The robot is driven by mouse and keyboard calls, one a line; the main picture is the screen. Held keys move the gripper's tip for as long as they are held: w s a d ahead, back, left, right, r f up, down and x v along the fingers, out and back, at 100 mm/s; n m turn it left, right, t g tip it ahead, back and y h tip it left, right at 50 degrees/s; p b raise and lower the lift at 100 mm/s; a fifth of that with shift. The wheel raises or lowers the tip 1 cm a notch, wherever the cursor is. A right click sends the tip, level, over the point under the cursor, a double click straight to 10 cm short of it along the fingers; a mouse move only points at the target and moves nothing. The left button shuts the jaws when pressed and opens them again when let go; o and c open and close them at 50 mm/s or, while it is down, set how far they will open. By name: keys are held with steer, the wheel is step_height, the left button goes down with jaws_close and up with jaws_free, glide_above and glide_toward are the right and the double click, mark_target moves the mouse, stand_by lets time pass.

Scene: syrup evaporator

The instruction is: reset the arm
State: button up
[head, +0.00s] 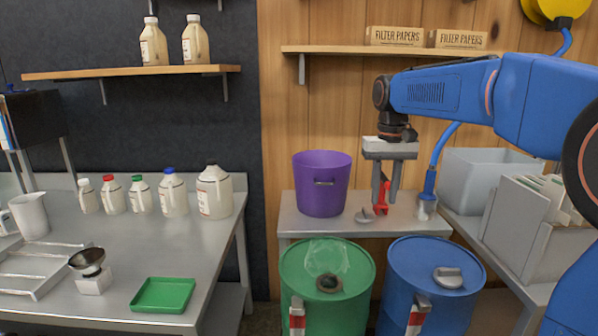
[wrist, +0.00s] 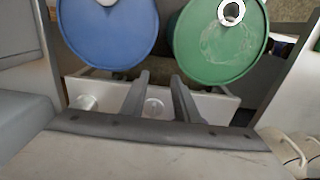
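My gripper (head: 386,200) hangs pointing down from my blue arm, in front of the wooden wall and above the small metal table (head: 340,226). In the wrist view its two fingers (wrist: 159,76) stand apart with a clear gap and nothing between them. Through the gap, a small round metal piece (wrist: 153,107) shows on the table below. In the head view a red item (head: 382,208) shows at the fingers, partly hidden by them; I cannot tell how far behind it is.
A purple bucket (head: 322,184) stands left of my gripper, a grey bin (head: 485,180) right. A green drum (head: 327,300) and a blue drum (head: 433,300) stand in front. A shelf with filter paper boxes (head: 396,36) is above. A blue hose (head: 440,150) hangs close by.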

steer(key=s+d+f+t, duration=0.1)
steer(key=s+d+f, duration=0.1)
steer(key=s, duration=0.7)
steer(key=s+d+f+t, duration=0.1)
steer(key=s+d+f, duration=0.15)
steer(key=s, duration=0.55)
steer(key=s+d+f+t, duration=0.2)
steer(key=s+f, duration=0.9)
steer(key=s, duration=0.4)
steer(key=shift+s+d+f+t, duration=0.15)
steer(key=shift+f+t, duration=0.15)
